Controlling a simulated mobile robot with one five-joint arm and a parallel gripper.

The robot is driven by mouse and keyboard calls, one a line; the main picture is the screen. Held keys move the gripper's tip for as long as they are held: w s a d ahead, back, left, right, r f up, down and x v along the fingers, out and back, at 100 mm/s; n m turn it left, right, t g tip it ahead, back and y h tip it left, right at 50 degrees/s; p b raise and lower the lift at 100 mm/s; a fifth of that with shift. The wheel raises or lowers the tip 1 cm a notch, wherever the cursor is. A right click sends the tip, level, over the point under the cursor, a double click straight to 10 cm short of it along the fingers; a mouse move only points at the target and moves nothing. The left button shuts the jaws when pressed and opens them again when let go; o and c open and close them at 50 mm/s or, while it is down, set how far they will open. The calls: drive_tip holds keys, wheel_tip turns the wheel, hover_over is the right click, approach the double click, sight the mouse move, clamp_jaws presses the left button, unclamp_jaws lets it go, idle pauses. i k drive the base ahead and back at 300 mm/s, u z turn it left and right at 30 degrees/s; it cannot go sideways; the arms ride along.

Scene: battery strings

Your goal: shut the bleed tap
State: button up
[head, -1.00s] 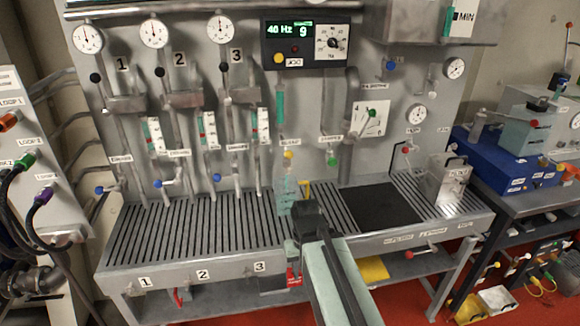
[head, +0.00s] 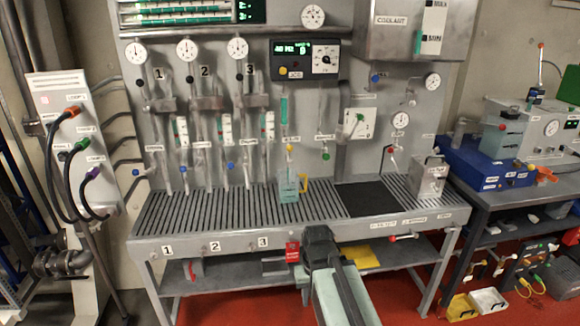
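A small tap with a yellow knob (head: 289,149) is on the grey wall panel, under a small white label too blurred to read surely; it looks like the bleed tap. A clear jug (head: 288,188) with a yellow handle and greenish contents stands upright on the slatted bench top below it. My gripper (head: 317,236) is the dark end of my arm, low in the picture at the bench's front edge. It is apart from the tap, lower and slightly right. Its fingers are seen from behind, so their opening is hidden.
The slatted bench (head: 230,210) has a black mat (head: 372,197) and a metal can (head: 429,178) at right. A green-knobbed tap (head: 326,156) is right of the yellow one. Gauges and thin pipes line the panel. Numbered tags mark the bench front.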

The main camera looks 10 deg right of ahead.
sight(289, 147)
drive_tip(key=z, duration=0.05)
drive_tip(key=k, duration=0.4)
drive_tip(key=u, duration=0.65)
drive_tip(key=i, duration=0.8)
drive_tip(key=u, duration=0.45)
drive_tip(key=i, duration=0.6)
drive_tip(key=z, duration=0.3)
